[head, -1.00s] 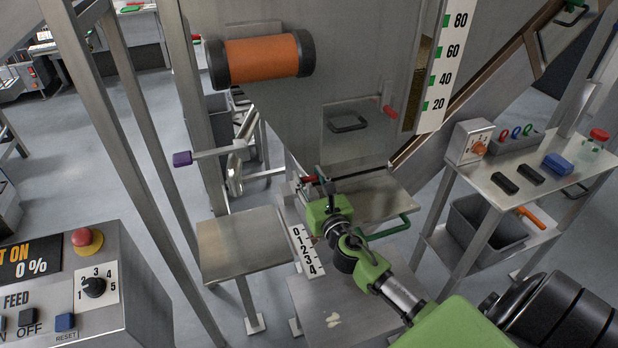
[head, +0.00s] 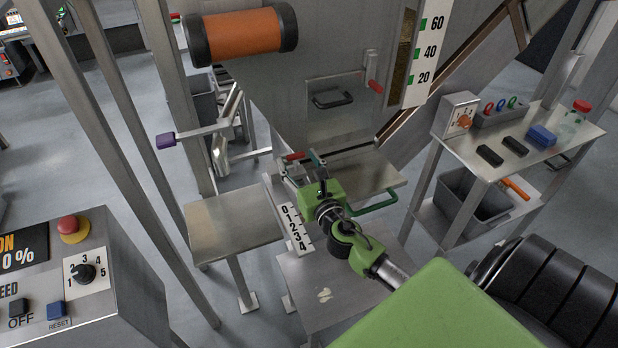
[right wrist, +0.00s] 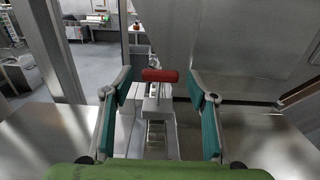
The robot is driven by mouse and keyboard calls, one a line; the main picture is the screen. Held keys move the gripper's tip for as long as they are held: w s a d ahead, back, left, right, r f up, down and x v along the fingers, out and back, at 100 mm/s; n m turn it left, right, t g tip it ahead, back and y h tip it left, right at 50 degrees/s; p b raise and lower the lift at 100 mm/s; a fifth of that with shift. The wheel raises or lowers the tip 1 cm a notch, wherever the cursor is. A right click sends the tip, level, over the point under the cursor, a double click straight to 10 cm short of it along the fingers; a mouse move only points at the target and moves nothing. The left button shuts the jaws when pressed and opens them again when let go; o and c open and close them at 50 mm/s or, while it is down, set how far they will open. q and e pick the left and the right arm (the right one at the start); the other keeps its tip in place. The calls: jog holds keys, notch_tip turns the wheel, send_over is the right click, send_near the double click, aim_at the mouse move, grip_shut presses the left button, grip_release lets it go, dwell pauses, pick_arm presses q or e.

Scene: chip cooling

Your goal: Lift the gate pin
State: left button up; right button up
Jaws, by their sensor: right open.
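The gate pin with a red T-shaped handle (head: 293,156) stands at the far end of a slotted metal slide below the hopper. In the right wrist view the red handle (right wrist: 160,75) is in the gap between the fingers, seen beyond them, with clear space on both sides. My right gripper (head: 302,164) is open, its teal-padded fingers spread near the handle. In the right wrist view the gripper (right wrist: 160,95) holds nothing. I cannot tell whether the handle lies fully between the fingertips. My left gripper is out of view.
A 0-to-4 scale (head: 296,228) runs beside the slide. The hopper door has a black handle (head: 333,99) and a red-gripped latch (head: 375,86). A purple-tipped lever (head: 166,141) sticks out left. A green handle (head: 376,203) is right of my gripper. A side shelf (head: 470,150) stands right.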

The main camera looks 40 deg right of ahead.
jog(key=v, duration=0.9)
jog(key=shift+s+a, duration=0.1)
jog(key=shift+s, duration=0.15)
